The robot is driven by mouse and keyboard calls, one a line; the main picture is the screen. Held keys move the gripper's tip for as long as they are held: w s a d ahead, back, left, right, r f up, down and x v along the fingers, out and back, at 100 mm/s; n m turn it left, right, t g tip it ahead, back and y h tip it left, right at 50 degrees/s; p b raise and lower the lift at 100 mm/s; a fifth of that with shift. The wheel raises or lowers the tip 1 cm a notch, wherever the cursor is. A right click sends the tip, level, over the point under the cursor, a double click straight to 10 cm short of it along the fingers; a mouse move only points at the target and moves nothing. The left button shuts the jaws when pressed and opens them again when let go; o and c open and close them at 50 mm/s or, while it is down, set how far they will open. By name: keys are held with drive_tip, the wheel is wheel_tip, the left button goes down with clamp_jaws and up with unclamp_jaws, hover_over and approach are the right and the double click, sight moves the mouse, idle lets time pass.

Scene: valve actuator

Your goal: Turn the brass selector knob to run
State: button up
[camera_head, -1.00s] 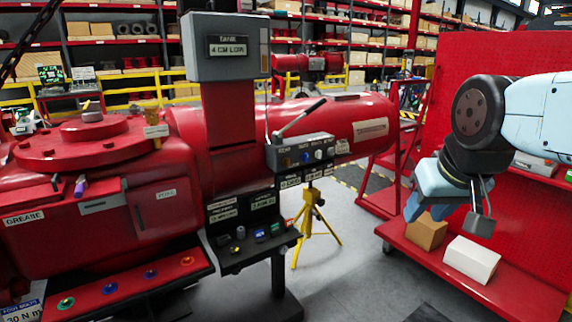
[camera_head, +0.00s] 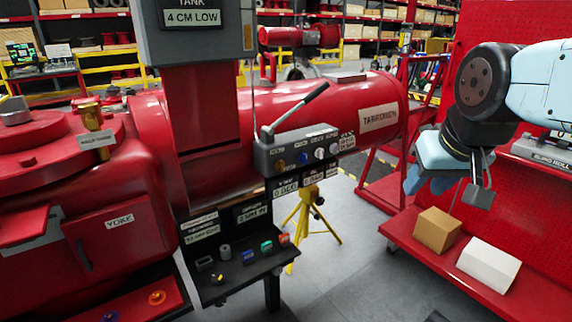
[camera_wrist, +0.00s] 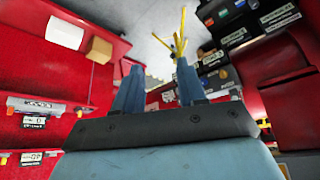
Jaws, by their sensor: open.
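A grey control box (camera_head: 305,150) with a tilted lever (camera_head: 300,108) sits against the red actuator cylinder (camera_head: 240,120). Its front carries a row of small knobs: a brass-coloured one (camera_head: 280,163) at the left, a blue one (camera_head: 302,158), and pale ones to the right. The labels above them are too small to read, so I cannot tell the brass knob's setting. My gripper (camera_head: 432,180) is at the right in the head view, well apart from the box. In the wrist view my gripper (camera_wrist: 159,85) has its two blue fingers apart, with nothing between them.
A red cart (camera_head: 460,255) stands at the right with a cardboard box (camera_head: 437,230) and a white box (camera_head: 488,262). A black shelf (camera_head: 240,270) with small coloured parts is below the control box. A yellow tripod (camera_head: 311,215) stands behind. Grey floor lies open between shelf and cart.

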drive_tip(key=shift+w+a, duration=0.1)
drive_tip(key=shift+w, duration=0.1)
drive_tip(key=w+f+n+t, duration=0.2)
drive_tip(key=w+f, duration=0.1)
drive_tip(key=w, duration=1)
drive_tip(key=n+t+y, duration=0.5)
drive_tip(key=t+y, duration=0.2)
drive_tip(key=y, duration=0.3)
approach(283, 168)
drive_tip(key=x, duration=0.8)
drive_tip(key=shift+w+a, duration=0.15)
